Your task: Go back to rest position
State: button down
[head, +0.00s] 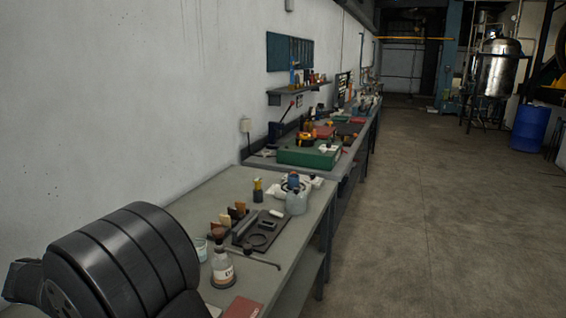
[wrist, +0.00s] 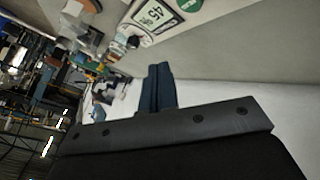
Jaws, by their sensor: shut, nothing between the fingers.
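My gripper (wrist: 158,88) shows in the wrist view, its dark fingers together with nothing between them. It is clear of the objects around it. In the head view a black ribbed part of my arm (head: 125,262) fills the lower left corner, and the fingers are not visible there. The wrist view is tilted, with the workbench clutter (wrist: 100,60) beyond the fingers at the upper left.
A grey workbench (head: 210,190) runs along the wall. On it are a labelled bottle (head: 222,270), a dark tray (head: 270,236), a grey-blue jar (head: 297,202) and a green case (head: 308,154). The floor (head: 430,230) at right is clear; a blue barrel (head: 531,128) stands far off.

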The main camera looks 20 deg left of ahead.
jog(key=w+d+r+m+g+h, duration=0.1)
jog(key=w+d+r+m+g, duration=0.35)
jog(key=d+m, duration=0.2)
jog(key=w+d+r+m+g+h, duration=0.1)
jog(key=w+d+r+m+g, duration=0.3)
jog(key=d, duration=0.4)
notch_tip(320, 180, down, 10)
notch_tip(320, 180, up, 10)
jog(key=shift+f+m, duration=0.2)
jog(key=shift+m, duration=0.25)
